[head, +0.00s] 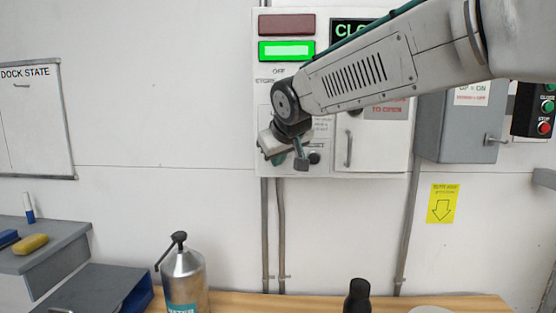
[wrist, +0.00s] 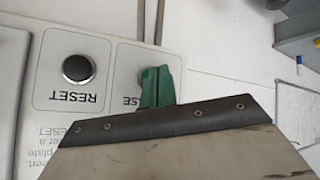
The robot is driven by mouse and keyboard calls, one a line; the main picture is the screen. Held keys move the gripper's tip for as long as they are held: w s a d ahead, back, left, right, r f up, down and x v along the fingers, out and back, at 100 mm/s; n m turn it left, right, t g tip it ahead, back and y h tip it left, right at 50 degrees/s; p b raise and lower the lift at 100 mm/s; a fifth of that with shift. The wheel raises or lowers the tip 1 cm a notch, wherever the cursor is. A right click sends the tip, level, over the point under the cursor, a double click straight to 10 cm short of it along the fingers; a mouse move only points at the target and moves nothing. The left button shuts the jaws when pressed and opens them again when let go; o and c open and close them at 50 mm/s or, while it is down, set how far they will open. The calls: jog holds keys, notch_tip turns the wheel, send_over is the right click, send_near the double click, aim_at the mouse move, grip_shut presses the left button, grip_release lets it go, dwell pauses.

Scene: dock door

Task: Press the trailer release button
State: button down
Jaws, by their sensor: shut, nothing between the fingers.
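The wall control panel (head: 262,100) is straight ahead in the head view. In the wrist view, which sees the panel upside down, a plate reads "...SE", its other letters hidden by my gripper (wrist: 157,86).
A green lamp (head: 287,51) is lit below a dark red one (head: 287,25). A door with a handle (head: 348,148) and a grey switch box (head: 455,125) are to the right. A metal bottle (head: 184,280) and a black object (head: 358,297) stand on the wooden bench below.

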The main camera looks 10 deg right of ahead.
jog(key=shift+w+d, duration=0.1)
jog(key=shift+w, duration=0.35)
dwell(0.4)
jog(key=shift+s, duration=0.1)
jog(key=shift+s+a, duration=0.2)
jog(key=shift+s, duration=0.55)
jog(key=shift+s, duration=0.1)
jog(key=s, duration=0.2)
jog(key=s+a, duration=0.1)
jog(key=s, duration=0.1)
jog(key=shift+s, duration=0.35)
jog(key=shift+d, duration=0.1)
